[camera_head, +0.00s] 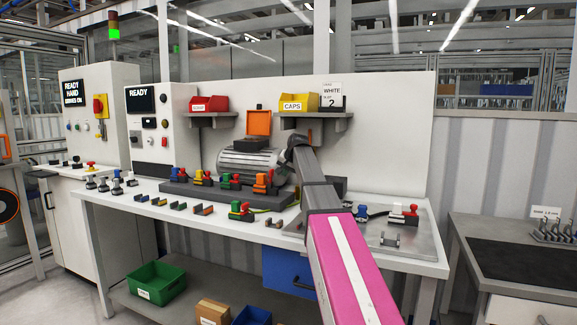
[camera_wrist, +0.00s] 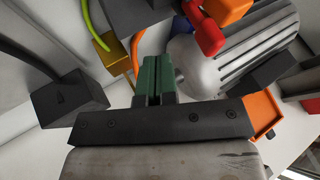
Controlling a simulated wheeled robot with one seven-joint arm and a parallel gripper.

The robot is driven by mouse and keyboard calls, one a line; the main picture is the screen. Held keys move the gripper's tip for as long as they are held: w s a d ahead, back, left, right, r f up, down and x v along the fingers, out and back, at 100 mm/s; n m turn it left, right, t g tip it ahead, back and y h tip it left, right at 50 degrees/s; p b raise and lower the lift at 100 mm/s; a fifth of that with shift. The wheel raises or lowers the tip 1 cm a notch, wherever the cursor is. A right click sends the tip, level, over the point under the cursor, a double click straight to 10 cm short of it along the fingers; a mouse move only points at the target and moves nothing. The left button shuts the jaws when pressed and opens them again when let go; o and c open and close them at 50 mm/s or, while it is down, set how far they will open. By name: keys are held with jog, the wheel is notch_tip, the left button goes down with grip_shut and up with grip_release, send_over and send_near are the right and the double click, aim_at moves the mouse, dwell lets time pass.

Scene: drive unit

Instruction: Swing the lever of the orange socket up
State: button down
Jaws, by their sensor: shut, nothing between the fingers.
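The orange socket (camera_head: 261,183) stands at the right end of the row on the dark plinth, in front of the grey motor (camera_head: 247,162). Red shows at its side, but its lever's angle is too small to tell. In the wrist view an orange block (camera_wrist: 229,9) at the top edge, with a red rounded part (camera_wrist: 209,38) beside it, appears to be this socket, partly cut off. My gripper (camera_wrist: 153,62) is shut and empty, its green fingers together, left of the red part and apart from it. In the head view my arm hides the gripper.
An orange flap (camera_head: 258,122) stands above the motor. A shelf with a yellow caps bin (camera_head: 299,102) overhangs behind. In the wrist view a dark block (camera_wrist: 68,98) and cables lie left of my fingers.

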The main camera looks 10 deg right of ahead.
aim_at(273, 170)
jog(key=shift+w+a, duration=0.65)
jog(key=shift+a, duration=0.25)
jog(key=shift+w+a, duration=0.6)
jog(key=shift+a, duration=0.25)
jog(key=shift+w+a+r, duration=0.3)
jog(key=shift+w+a, duration=0.25)
jog(key=shift+a, duration=0.2)
jog(key=shift+w+a, duration=0.1)
jog(key=shift+s+d+f, duration=0.45)
jog(key=shift+d, duration=0.15)
